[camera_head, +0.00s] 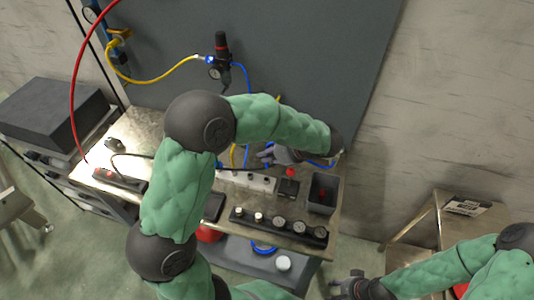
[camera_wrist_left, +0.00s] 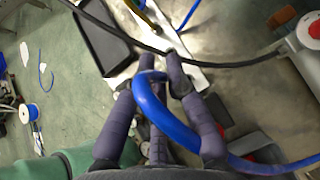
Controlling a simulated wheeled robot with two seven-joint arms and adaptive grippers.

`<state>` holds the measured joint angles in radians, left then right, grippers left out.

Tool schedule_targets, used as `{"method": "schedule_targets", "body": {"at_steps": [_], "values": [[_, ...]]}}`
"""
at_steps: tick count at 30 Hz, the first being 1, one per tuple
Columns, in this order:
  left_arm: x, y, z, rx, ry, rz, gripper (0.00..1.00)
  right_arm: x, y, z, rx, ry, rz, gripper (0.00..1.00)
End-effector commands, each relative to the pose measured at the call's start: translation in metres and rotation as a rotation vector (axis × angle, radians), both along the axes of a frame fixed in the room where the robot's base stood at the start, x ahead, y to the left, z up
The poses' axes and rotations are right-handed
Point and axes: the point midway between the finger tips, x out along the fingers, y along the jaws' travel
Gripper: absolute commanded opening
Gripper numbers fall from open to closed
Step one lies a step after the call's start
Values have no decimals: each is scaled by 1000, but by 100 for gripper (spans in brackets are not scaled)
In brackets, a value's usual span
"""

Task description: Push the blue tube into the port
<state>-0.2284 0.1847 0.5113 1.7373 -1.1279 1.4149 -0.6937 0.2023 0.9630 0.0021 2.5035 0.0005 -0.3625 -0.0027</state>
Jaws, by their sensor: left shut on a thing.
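The blue tube (camera_wrist_left: 166,118) curves through my left gripper (camera_wrist_left: 162,76) in the left wrist view, with the fingers closed around it. Its bend lies by the fingertips, and one length runs off to the lower right. In the head view my left gripper (camera_head: 270,154) is over the bench's back part, and a blue loop (camera_head: 320,163) shows beside it. Another blue length (camera_head: 240,72) hangs from the regulator (camera_head: 220,55) on the grey panel. I cannot make out the port or the tube's free end. My right gripper (camera_head: 347,284) is low at the bottom, away from the tube; its fingers are unclear.
The metal bench (camera_head: 130,130) holds a row of round knobs (camera_head: 280,226), a dark open bin (camera_head: 322,192) and a red button (camera_head: 290,172). A yellow hose (camera_head: 150,80) and a red hose (camera_head: 72,100) hang at the left. A dark cable (camera_wrist_left: 225,64) crosses the wrist view.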

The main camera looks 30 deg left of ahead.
Motion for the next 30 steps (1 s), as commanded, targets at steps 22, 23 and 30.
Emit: {"method": "schedule_targets", "body": {"at_steps": [22,23,30], "values": [[-1,0,-56,0,3,0,2,0,0,-29,0,1,0,40],[0,0,-56,0,2,1,2,0,0,-29,0,1,0,40],[-1,0,-55,0,3,0,2,0,0,-29,0,1,0,40]]}}
